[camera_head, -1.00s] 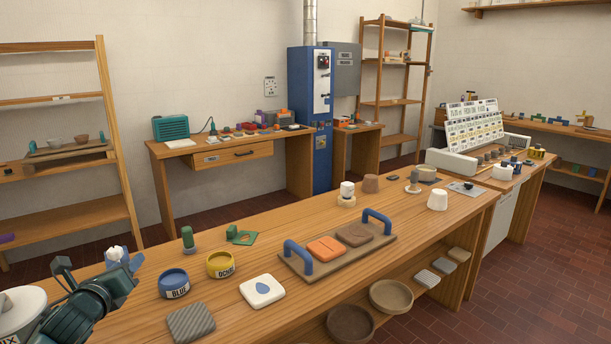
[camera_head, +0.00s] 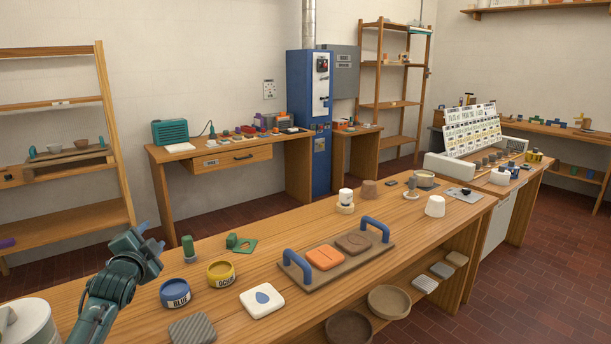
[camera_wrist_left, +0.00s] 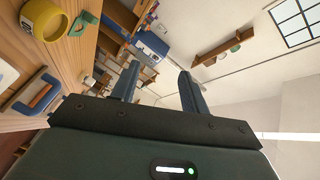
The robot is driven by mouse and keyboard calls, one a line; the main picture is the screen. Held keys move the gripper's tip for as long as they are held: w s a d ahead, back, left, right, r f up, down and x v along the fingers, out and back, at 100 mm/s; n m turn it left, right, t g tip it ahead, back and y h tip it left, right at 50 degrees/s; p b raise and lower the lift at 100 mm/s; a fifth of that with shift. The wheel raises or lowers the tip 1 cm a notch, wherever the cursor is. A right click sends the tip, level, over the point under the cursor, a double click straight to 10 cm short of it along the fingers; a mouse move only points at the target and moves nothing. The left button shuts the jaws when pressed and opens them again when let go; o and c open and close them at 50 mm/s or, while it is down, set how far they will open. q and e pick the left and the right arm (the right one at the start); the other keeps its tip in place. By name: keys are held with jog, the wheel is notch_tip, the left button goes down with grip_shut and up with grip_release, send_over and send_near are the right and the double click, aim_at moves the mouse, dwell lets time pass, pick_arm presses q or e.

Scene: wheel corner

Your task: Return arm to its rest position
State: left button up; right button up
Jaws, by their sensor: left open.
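My left arm comes in from the lower left in the head view, and its gripper (camera_head: 148,240) is raised above the left part of the wooden workbench (camera_head: 225,318). In the left wrist view the two blue-grey fingers of the left gripper (camera_wrist_left: 158,88) stand apart with nothing between them. The gripper touches none of the things on the bench. My right gripper is in neither view.
Near the left arm stand a blue pot (camera_head: 174,293), a yellow pot (camera_head: 220,273), a green-topped stamp (camera_head: 188,248) and a white tile (camera_head: 262,300). A board with blue handles (camera_head: 338,257) lies mid-bench. A white tub (camera_head: 25,325) is at lower left.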

pick_arm(q)
jog(key=s+d+f+n+g+h, duration=0.2)
jog(key=s+d+f+n, duration=0.2)
jog(key=s+d+f, duration=0.45)
jog(key=s+d+f+n+g+h, duration=0.1)
jog(key=s+d+f+n, duration=0.3)
jog(key=s+f, duration=0.7)
jog(key=s+d+f+g, duration=0.1)
jog(key=s+d+f, duration=0.1)
jog(key=s, duration=0.4)
jog(key=s+d+f+g+h, duration=0.1)
jog(key=s+d+f, duration=0.1)
jog(key=s+d, duration=0.2)
jog(key=s+d+f+g+h, duration=0.1)
jog(key=s+d+f, duration=0.1)
jog(key=s, duration=0.8)
jog(key=shift+d+f, duration=0.25)
jog(key=shift+d, duration=0.35)
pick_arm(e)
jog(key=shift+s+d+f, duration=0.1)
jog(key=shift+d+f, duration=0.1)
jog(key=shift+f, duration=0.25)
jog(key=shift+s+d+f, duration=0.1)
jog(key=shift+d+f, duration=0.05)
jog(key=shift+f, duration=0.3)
